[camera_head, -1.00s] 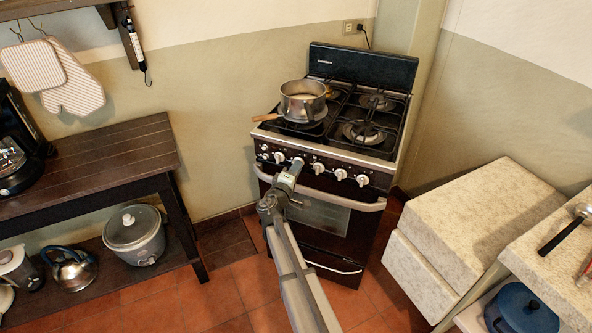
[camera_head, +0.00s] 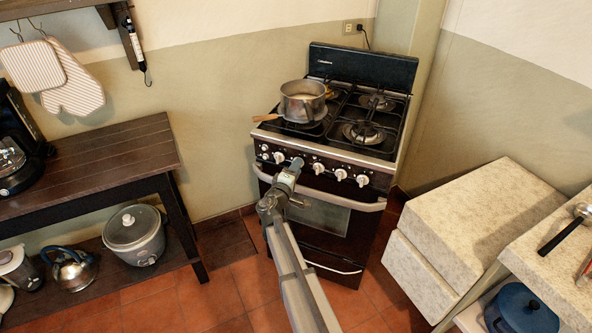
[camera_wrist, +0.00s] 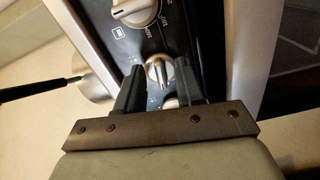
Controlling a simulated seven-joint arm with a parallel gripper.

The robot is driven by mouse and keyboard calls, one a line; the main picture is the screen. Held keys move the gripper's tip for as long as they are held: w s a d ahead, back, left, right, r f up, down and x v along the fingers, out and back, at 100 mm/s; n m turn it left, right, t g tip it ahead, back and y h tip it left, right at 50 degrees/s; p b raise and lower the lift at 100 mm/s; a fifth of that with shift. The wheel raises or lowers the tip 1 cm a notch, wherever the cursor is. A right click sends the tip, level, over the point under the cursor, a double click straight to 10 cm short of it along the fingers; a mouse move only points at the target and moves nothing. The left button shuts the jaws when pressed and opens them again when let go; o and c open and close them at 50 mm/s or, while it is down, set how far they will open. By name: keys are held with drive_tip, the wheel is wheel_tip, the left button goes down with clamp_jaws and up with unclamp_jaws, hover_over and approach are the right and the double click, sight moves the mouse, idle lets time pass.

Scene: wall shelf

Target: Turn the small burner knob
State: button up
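The small burner knob (camera_wrist: 160,72) is a silver-white knob with a raised ridge on the stove's black front panel. In the wrist view it lies between the tips of my gripper (camera_wrist: 159,68). The two dark fingers stand apart on either side of it, with the right one very close to its edge. Whether they touch it is unclear. In the head view my gripper (camera_head: 297,162) is at the knob row on the front of the stove (camera_head: 322,218) and covers part of the panel.
A larger knob (camera_wrist: 135,10) sits just beyond in the wrist view. White knobs (camera_head: 340,174) line the panel to the right, above the oven handle (camera_head: 330,199). A wooden table (camera_head: 85,160) is left; a stone-topped counter (camera_head: 480,215) is right.

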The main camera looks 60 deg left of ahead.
drive_tip(key=v, duration=1.3)
drive_tip(key=shift+s+d, duration=0.25)
drive_tip(key=shift+s, duration=0.1)
drive_tip(key=shift+c, duration=0.3)
clamp_jaws()
idle(1.0)
